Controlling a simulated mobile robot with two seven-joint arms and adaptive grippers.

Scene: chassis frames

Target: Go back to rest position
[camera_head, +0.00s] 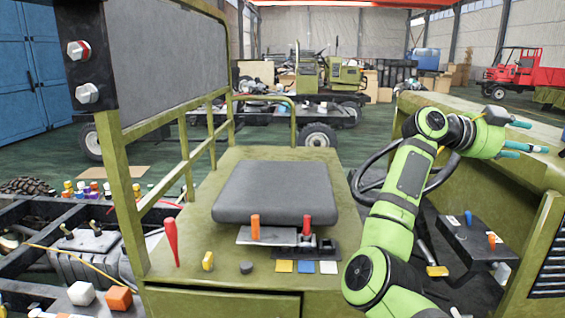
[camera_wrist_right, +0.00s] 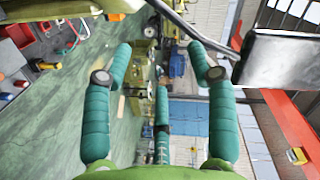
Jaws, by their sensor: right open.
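My right arm, bright green, rises from the bottom of the head view and bends right at its top. My right gripper (camera_head: 531,138) is at the upper right, beside the olive cab panel. Its teal fingers are spread and point right, with nothing between them. In the right wrist view the gripper (camera_wrist_right: 160,52) also shows open and empty, with the hall floor and far vehicles beyond. My left gripper is in neither view.
The forearm passes in front of a dark steering wheel (camera_head: 371,178). A grey seat cushion (camera_head: 276,192) lies on the olive chassis platform (camera_head: 190,244). A red lever (camera_head: 171,242) stands at its front left. An olive guard frame (camera_head: 120,190) rises on the left.

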